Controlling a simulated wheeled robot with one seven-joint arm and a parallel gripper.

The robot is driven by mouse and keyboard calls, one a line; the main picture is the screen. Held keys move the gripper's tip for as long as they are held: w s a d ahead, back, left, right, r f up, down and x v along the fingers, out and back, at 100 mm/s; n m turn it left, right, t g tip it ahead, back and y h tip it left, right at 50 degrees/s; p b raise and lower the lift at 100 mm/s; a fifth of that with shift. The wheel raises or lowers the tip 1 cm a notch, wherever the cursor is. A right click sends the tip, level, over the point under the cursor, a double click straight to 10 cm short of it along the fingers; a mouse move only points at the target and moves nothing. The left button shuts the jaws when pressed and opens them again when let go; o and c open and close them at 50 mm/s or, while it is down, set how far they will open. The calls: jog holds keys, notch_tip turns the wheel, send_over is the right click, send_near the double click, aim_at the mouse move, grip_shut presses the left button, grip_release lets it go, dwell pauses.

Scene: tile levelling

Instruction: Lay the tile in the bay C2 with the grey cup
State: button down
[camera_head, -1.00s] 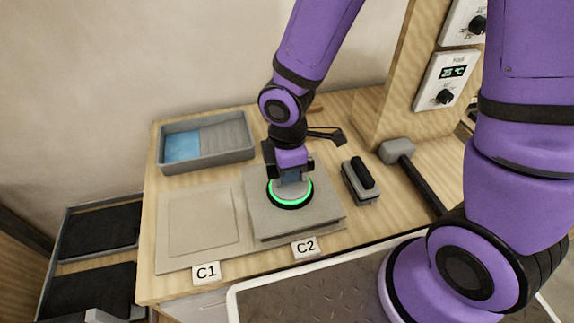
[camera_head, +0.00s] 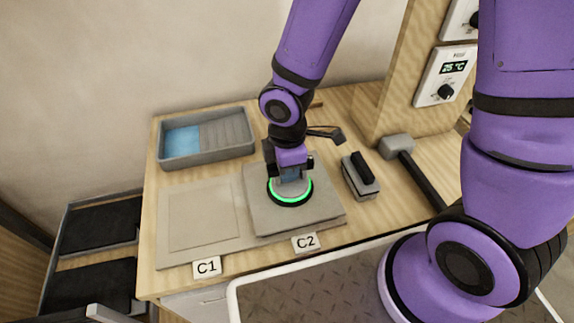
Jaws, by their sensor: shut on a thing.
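My gripper (camera_head: 289,166) is shut on the grey suction cup (camera_head: 291,187), which has a glowing green ring around its base. The cup sits upright on top of a square grey tile (camera_head: 265,217), near its middle. The tile lies over the bay marked C2, with its front edge just behind the C2 label (camera_head: 305,242).
Bay C1 (camera_head: 203,217), left of the tile, is bare. A grey tray (camera_head: 228,138) with blue water stands behind. A black-handled float block (camera_head: 361,176) and a mallet (camera_head: 396,147) lie to the right. Dark trays (camera_head: 100,229) are at the far left.

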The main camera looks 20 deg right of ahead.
jog(key=shift+f, duration=0.7)
dwell(0.7)
jog(key=c, duration=0.9)
grip_release()
jog(key=shift+r, duration=0.1)
